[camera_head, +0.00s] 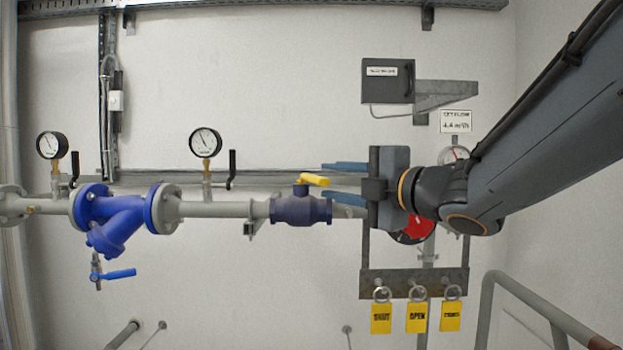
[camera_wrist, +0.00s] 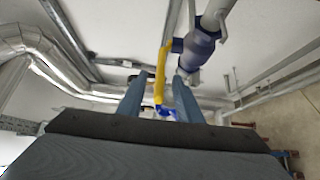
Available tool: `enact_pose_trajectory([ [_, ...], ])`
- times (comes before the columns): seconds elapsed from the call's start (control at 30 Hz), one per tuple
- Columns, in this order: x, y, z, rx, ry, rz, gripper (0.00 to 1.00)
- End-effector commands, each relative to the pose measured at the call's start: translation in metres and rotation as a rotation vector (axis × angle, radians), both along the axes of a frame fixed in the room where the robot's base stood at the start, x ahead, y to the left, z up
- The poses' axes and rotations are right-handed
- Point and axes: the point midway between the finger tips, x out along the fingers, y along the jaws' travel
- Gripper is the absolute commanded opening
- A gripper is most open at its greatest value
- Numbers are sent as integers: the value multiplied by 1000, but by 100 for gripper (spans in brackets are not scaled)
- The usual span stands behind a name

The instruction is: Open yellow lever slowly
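The yellow lever (camera_head: 313,180) sits on top of a dark blue valve (camera_head: 300,208) in the pipe and points right, toward my gripper. My gripper (camera_head: 324,181) is open, with its two blue fingers pointing left, one above and one below the lever's end. In the wrist view the yellow lever (camera_wrist: 162,72) runs down between the fingers of my gripper (camera_wrist: 158,92), with gaps on both sides. The dark blue valve (camera_wrist: 197,48) shows beyond it. I cannot tell how deep the lever lies between the fingers.
A blue strainer (camera_head: 117,220) and two gauges (camera_head: 205,142) stand along the pipe to the left. A red part (camera_head: 416,230) is partly hidden behind my gripper. Yellow tags (camera_head: 417,317) hang from a rack (camera_head: 410,284) below it. A handrail (camera_head: 540,301) is at lower right.

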Motion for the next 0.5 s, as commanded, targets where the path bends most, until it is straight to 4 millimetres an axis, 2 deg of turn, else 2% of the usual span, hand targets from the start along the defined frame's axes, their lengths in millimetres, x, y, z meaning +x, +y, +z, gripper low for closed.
enact_pose_trajectory([
  [0.23,29,25,-1,0,4,4,32],
  [0.5,46,36,0,0,2,-1,32],
])
